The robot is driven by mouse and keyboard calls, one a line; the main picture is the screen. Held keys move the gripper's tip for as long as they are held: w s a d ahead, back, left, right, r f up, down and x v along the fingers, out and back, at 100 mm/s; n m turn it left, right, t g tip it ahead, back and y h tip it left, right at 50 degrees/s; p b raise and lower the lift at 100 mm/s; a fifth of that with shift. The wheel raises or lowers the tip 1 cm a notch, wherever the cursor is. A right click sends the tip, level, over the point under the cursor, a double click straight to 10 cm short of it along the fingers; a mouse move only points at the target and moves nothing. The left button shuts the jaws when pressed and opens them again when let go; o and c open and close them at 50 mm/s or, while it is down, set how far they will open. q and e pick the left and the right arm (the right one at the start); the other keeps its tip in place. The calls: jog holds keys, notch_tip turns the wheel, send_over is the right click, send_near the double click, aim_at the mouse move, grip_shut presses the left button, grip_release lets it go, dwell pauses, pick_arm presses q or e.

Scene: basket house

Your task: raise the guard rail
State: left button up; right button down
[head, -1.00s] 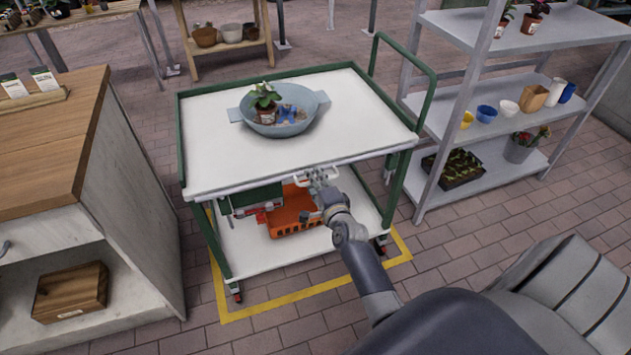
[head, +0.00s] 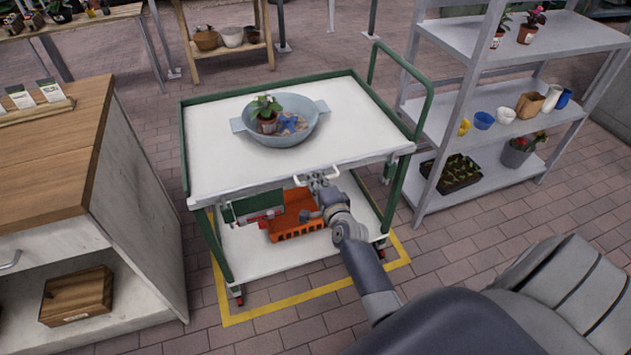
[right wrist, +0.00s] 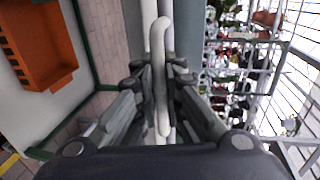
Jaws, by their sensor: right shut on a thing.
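The white guard rail (head: 250,190) runs along the near edge of the trolley's top, low and about level with the white deck (head: 330,115). A white bar handle (right wrist: 160,60) stands out from the rail; in the head view it shows small at the rail's middle. My right gripper (head: 318,181) is at this handle. In the right wrist view its fingers (right wrist: 158,85) are closed around the handle, one on each side. My left gripper is not in view.
A blue-grey basin (head: 270,137) with a potted plant stands on the deck. An orange crate (head: 290,228) sits on the lower shelf. A wooden-topped counter (head: 60,150) is at left, a grey shelf rack (head: 440,125) at right. The floor in front is clear.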

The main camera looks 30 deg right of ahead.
notch_tip(320, 180, up, 4)
jog(key=p, duration=0.2)
jog(key=shift+w+p, duration=0.1)
jog(key=shift+p, duration=0.2)
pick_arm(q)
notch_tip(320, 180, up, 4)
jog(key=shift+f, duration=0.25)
pick_arm(e)
jog(key=c, duration=1.7)
grip_release()
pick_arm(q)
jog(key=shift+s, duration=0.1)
pick_arm(e)
jog(key=shift+s, duration=0.2)
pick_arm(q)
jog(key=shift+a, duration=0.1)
pick_arm(e)
jog(key=shift+f, duration=0.1)
jog(key=shift+s, duration=0.1)
jog(key=v, duration=1.2)
